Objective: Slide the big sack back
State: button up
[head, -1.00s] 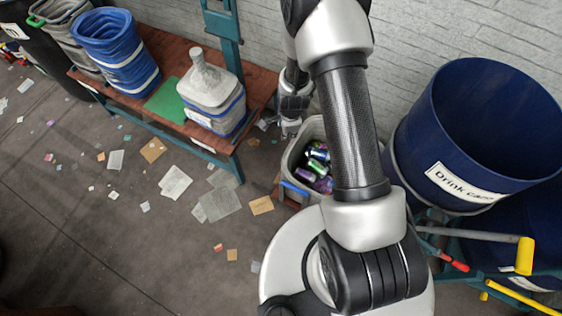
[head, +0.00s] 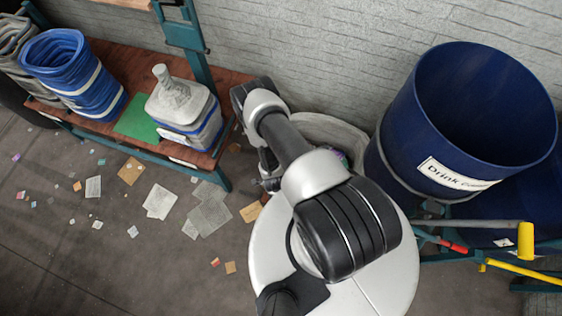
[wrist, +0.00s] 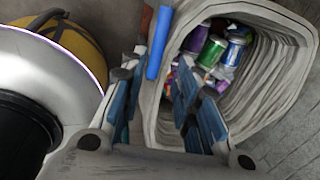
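A large grey open sack (head: 335,128) stands on the floor between the bench and the blue drum, mostly hidden by my arm in the head view. In the wrist view the sack (wrist: 282,95) shows its wide folded rim, with several coloured cans (wrist: 215,50) inside and a blue strip (wrist: 160,45) at its left edge. My gripper (wrist: 162,100) is open, its blue-padded fingers apart at the sack's left side. Part of the sack's wall shows between the fingers; I cannot tell whether they touch it. In the head view the gripper is mostly hidden behind my arm.
A bench (head: 232,80) at the left carries a tied grey sack (head: 183,105), a green sheet (head: 136,120) and a blue open sack (head: 75,72). A blue "Drink cans" drum (head: 400,110) stands right. Paper scraps (head: 208,215) litter the otherwise open floor.

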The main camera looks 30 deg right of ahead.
jog(key=f+b, duration=0.2)
jog(key=f, duration=0.2)
jog(key=w+d+f+b, duration=0.1)
jog(key=f+b, duration=0.1)
jog(key=f, duration=0.3)
jog(key=d+f+b, duration=0.1)
jog(key=f+b, duration=0.1)
jog(key=f, duration=0.2)
jog(key=shift+w+f, duration=0.35)
jog(key=shift+f, duration=0.05)
jog(key=shift+c, duration=0.6)
grip_shut()
